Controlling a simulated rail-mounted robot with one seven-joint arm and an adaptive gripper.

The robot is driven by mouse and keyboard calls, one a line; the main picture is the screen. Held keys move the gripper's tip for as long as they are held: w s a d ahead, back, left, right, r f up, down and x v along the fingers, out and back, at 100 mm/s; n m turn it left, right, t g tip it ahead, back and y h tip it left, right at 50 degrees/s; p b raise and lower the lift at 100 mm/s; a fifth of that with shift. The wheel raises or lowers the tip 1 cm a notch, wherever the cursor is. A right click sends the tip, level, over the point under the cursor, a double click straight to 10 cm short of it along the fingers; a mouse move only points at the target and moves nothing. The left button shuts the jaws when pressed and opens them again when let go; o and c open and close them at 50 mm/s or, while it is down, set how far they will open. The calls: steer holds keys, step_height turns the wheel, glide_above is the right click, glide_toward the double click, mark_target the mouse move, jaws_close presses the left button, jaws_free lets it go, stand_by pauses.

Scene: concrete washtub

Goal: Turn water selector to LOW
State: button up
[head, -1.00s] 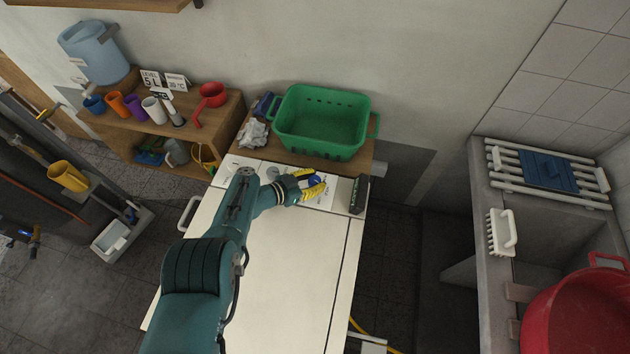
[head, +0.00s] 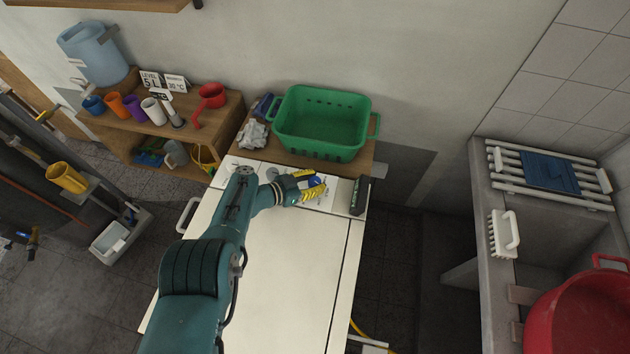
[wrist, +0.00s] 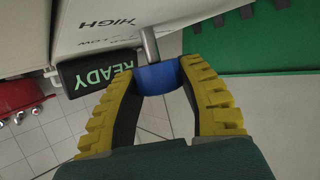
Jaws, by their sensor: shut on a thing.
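The water selector is a blue knob (wrist: 157,77) on a metal stem, rising from the white machine's panel (wrist: 85,28). In the wrist view it sits between the yellow ribbed fingers of my gripper (wrist: 160,85), which are shut on it. The panel lettering HIGH and LOW shows beside the stem; any pointer on the knob cannot be made out. In the head view my gripper (head: 318,187) is at the back of the machine top, and only a little of the blue knob (head: 315,181) shows between the fingers.
A black display (wrist: 98,75) reading READY stands beside the panel. A green basket (head: 322,122) is close behind my gripper on a wooden shelf. The white machine top (head: 282,265) in front is clear. A concrete tub with a red basin (head: 580,315) stands at the right.

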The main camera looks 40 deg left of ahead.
steer(key=shift+w+a+r, duration=0.1)
steer(key=shift+r, duration=0.15)
steer(key=o, duration=0.8)
steer(key=shift+c, duration=0.2)
steer(key=o, duration=0.4)
steer(key=shift+f, duration=0.15)
steer(key=shift+o, duration=0.2)
